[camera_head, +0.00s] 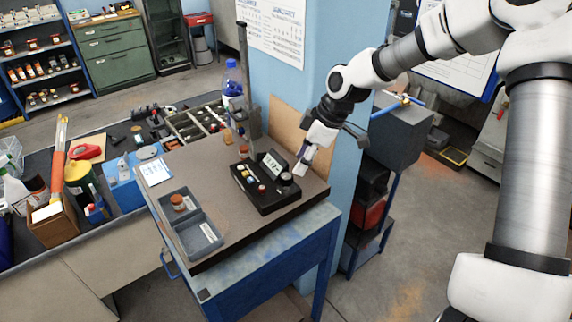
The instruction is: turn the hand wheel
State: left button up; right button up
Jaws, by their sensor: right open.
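A black instrument box (265,190) with a small display and several coloured buttons sits on the bench top. A small grey round knob (287,178) stands on its right end; it looks like the hand wheel, but it is too small to be sure. My right gripper (301,168) points down just above and right of this knob, at the box's right end. It is open and nothing shows between its fingers. Whether it touches the knob cannot be told. My left gripper is not in view.
A dark upright column (246,85) rises behind the box. A grey two-part tray (188,226) lies at the bench's left front. A blue-capped bottle (232,82) stands behind. A blue pillar (340,140) is close behind my right arm. The bench top (225,170) has free room left of the box.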

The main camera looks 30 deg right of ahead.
aim_at(292, 179)
jog(key=x, duration=0.3)
jog(key=p+x, duration=0.1)
jog(key=x, duration=0.2)
jog(key=shift+w+a+f, duration=0.1)
jog(key=shift+w, duration=0.2)
jog(key=shift+s, duration=0.2)
jog(key=shift+c, duration=0.3)
jog(key=c, duration=0.8)
jog(key=shift+s+f, duration=0.1)
jog(key=shift+s, duration=0.1)
jog(key=shift+m+p, duration=0.3)
jog(key=shift+m, duration=0.5)
jog(key=shift+a+m+t+h, duration=0.1)
jog(key=shift+m+t+h, duration=0.25)
jog(key=shift+m, duration=0.35)
jog(key=shift+f, duration=0.1)
